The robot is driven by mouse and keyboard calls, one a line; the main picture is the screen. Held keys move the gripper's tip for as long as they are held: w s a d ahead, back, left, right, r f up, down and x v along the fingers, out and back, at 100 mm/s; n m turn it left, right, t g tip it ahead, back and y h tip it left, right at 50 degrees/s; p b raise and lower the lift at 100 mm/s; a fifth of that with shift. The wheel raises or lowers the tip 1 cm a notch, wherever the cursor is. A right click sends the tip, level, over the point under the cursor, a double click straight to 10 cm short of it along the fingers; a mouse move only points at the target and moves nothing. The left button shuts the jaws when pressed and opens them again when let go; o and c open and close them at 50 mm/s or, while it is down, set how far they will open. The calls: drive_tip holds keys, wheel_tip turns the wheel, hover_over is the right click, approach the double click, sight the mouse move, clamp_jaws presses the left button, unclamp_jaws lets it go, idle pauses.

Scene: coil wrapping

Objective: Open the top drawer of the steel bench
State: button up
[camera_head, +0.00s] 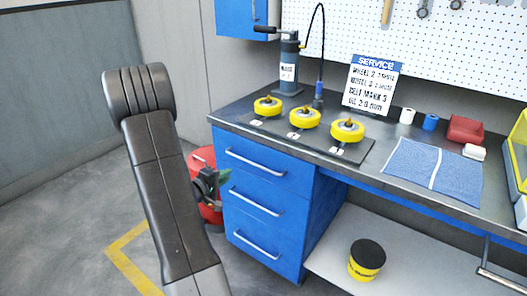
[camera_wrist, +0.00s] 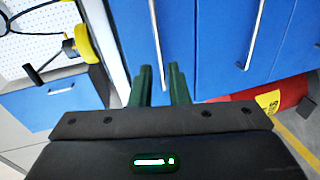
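The top drawer (camera_head: 240,175) is the uppermost of three blue drawers under the steel bench, and it is shut. Its horizontal silver handle (camera_head: 256,163) also shows in the wrist view (camera_wrist: 155,40), where it runs upright.
The middle drawer's handle (camera_wrist: 252,35) runs alongside the top one. A red bin (camera_head: 203,160) stands left of the drawers, close to my gripper. The bench top (camera_head: 365,165) holds yellow wheels (camera_head: 304,117) and a blue cloth (camera_head: 433,172). A wall cabinet (camera_head: 236,15) hangs above.

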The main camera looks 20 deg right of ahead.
sight(252, 163)
drive_tip(key=shift+h, duration=0.3)
drive_tip(key=x, duration=1.4)
drive_tip(key=shift+s+d+f+b, duration=0.15)
drive_tip(key=shift+s+d+b, duration=0.15)
drive_tip(key=shift+d+b, duration=0.1)
drive_tip(key=shift+c, duration=0.4)
clamp_jaws()
